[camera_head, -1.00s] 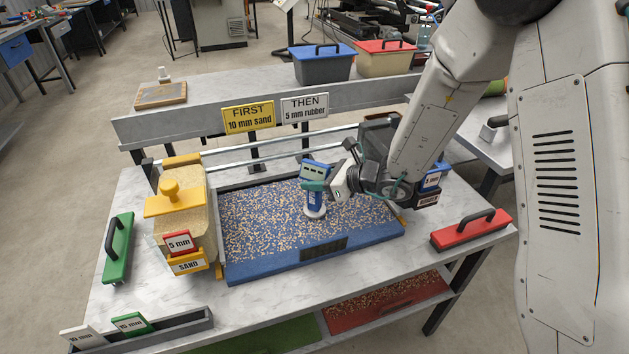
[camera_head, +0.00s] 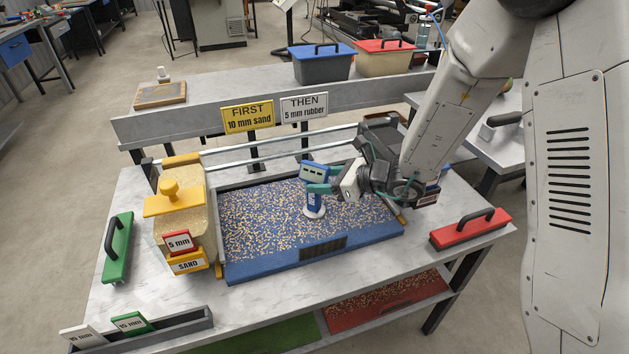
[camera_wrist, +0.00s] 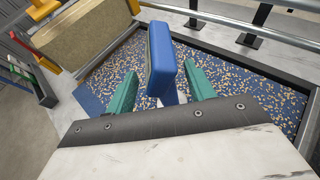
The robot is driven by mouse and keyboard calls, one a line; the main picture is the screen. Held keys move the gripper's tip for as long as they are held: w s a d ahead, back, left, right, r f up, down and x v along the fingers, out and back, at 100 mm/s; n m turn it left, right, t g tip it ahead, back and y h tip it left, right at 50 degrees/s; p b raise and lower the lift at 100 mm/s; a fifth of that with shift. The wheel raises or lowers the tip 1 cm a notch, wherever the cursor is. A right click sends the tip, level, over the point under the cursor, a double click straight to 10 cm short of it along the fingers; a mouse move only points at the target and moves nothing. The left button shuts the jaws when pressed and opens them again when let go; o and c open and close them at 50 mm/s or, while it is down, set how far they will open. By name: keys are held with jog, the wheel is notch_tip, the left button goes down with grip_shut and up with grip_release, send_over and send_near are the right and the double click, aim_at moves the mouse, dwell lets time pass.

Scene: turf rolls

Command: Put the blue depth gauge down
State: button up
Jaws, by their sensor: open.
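The blue depth gauge (camera_head: 314,175) stands upright on its round white foot on the speckled blue turf tray (camera_head: 262,220), right of the tray's middle. My gripper (camera_head: 318,188) is at the gauge from the right, with its green fingers beside the stem just below the head. In the wrist view the gauge's blue head (camera_wrist: 166,58) rises between my two green fingertips (camera_wrist: 162,88). The fingers are open, with a gap showing on the right side of the gauge. The gauge's lower part is mostly hidden in the wrist view.
A sand hopper (camera_head: 182,215) with a yellow handle stands over the tray's left end. A red float (camera_head: 470,229) lies on the table at right and a green one (camera_head: 118,248) at left. Rails and signs (camera_head: 248,117) stand behind the tray.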

jog(key=v, duration=1)
jog(key=s+a+r+n+g+h, duration=0.15)
jog(key=s+r+n+g, duration=0.45)
jog(key=s+r+n, duration=0.7)
jog(key=s+d+r+n+h, duration=0.2)
jog(key=s+d+n+h, duration=0.8)
jog(key=s+d, duration=0.4)
jog(key=shift+s+d+r+n+t, duration=0.15)
jog(key=shift+s+r+n+t, duration=0.2)
jog(key=shift+s, duration=0.35)
